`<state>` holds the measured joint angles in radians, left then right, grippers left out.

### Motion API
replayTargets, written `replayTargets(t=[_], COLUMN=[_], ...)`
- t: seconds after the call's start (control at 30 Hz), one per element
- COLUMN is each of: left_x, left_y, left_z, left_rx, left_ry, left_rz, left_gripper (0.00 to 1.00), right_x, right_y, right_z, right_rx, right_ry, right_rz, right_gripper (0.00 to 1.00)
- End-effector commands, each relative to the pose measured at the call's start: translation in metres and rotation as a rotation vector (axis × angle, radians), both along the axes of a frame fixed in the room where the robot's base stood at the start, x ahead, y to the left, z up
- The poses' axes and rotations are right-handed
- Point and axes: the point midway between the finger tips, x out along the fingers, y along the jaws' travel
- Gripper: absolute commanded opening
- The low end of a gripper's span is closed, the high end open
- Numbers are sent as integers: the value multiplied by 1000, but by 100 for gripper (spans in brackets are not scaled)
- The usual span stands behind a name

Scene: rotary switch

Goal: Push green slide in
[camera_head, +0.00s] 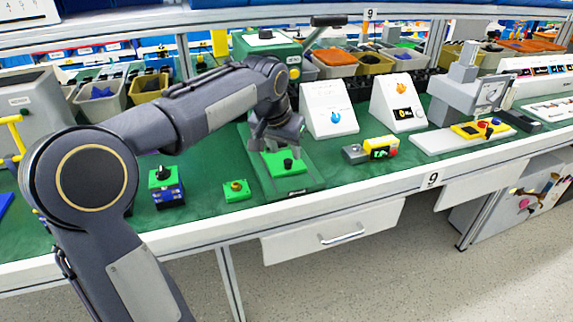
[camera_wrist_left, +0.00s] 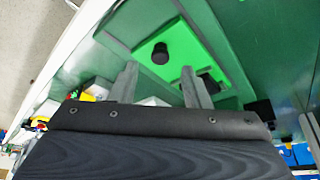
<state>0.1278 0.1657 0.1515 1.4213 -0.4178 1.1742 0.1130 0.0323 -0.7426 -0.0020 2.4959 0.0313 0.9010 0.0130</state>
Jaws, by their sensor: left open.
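The green slide (camera_head: 277,168) is a bright green plate with a black knob (camera_head: 288,164), on the darker green base of a bench machine. My left gripper (camera_head: 271,143) is just above the slide, behind the knob in the head view, and hides part of the plate. In the left wrist view the gripper (camera_wrist_left: 158,82) has its two grey fingers apart with nothing between them. There the black knob (camera_wrist_left: 160,53) stands on the green slide (camera_wrist_left: 195,40), beyond the fingertips. I cannot tell whether a finger touches the plate. My right gripper is not in view.
A grey-and-yellow button box (camera_head: 371,151) and two white dial panels (camera_head: 328,109) stand right. The white bench edge (camera_head: 350,187) runs in front.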

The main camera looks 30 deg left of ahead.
Motion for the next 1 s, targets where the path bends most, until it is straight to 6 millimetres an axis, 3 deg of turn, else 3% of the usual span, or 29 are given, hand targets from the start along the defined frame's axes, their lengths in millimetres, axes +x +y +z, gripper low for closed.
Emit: replayTargets(t=[0.03, 0.2, 0.6, 0.93, 1.0], left_x=[3, 12, 16, 16, 16], left_y=[1, 1, 1, 1, 1], left_z=[-12, -32, -39, -39, -39], left_rx=[0, 0, 0, 0, 0], left_ry=[2, 2, 0, 0, 0], left_rz=[0, 0, 0, 0, 0], left_gripper=[43, 43, 43, 1, 0], right_x=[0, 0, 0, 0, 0], right_y=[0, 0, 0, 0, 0], right_z=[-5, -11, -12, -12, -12], right_rx=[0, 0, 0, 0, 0], right_ry=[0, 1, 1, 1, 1], right_rz=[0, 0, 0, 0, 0], right_gripper=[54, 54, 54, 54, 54])
